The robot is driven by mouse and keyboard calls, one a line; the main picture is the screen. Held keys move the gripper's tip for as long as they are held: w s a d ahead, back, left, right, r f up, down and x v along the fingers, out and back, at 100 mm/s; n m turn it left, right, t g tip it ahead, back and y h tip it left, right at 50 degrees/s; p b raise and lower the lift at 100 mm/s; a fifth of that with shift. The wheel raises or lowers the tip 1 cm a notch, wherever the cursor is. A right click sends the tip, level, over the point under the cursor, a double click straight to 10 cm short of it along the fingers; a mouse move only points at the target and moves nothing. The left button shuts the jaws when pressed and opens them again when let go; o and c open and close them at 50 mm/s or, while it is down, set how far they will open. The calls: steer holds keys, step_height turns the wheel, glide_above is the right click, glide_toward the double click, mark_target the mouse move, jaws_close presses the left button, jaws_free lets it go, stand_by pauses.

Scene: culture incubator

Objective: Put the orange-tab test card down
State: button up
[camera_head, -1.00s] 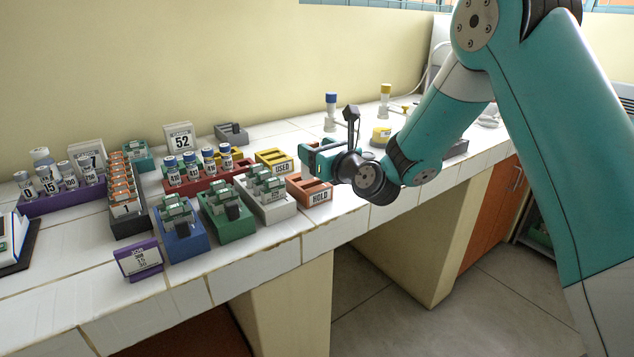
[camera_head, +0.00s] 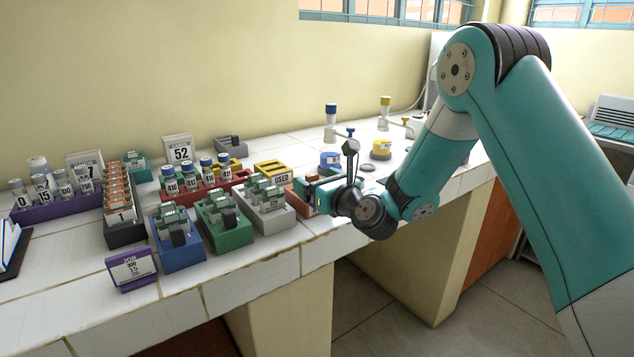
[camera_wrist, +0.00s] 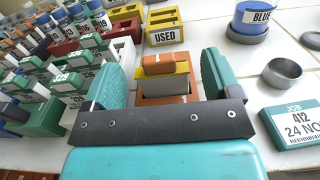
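The orange-tab test card (camera_wrist: 165,64) shows in the wrist view with an orange top, a yellow band and a grey body. It stands at the orange HOLD rack (camera_wrist: 168,98), apparently in a slot; its lower end is hidden. My gripper (camera_wrist: 168,82) has its two teal fingers on either side of the card, with a visible gap at each side. In the head view my gripper (camera_head: 316,188) is at the HOLD rack (camera_head: 300,204) and covers most of it; the card cannot be made out there.
The yellow USED rack (camera_wrist: 165,34) stands just behind. A white rack (camera_head: 270,218) of green-tabbed cards is close on the left.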

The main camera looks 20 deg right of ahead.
steer(key=shift+r, duration=0.2)
steer(key=shift+s+d+f, duration=0.1)
steer(key=shift+s+f, duration=0.1)
steer(key=shift+s, duration=0.1)
steer(key=b+v, duration=0.7)
steer(key=v, duration=0.4)
steer(key=s+a+n+g+y, duration=0.5)
steer(key=s+a+n+g, duration=0.75)
steer(key=n, duration=1.15)
steer(key=s+d+f+n+g+h, duration=0.1)
steer(key=s+d+n+g+h, duration=0.1)
steer(key=s+n, duration=0.5)
steer(key=s+d+f+n+g+h, duration=0.2)
steer(key=s+n+h, duration=0.2)
steer(key=s+n, duration=0.4)
steer(key=shift+s+n+g, duration=0.25)
steer(key=shift+n+g, duration=0.05)
steer(key=shift+g, duration=0.05)
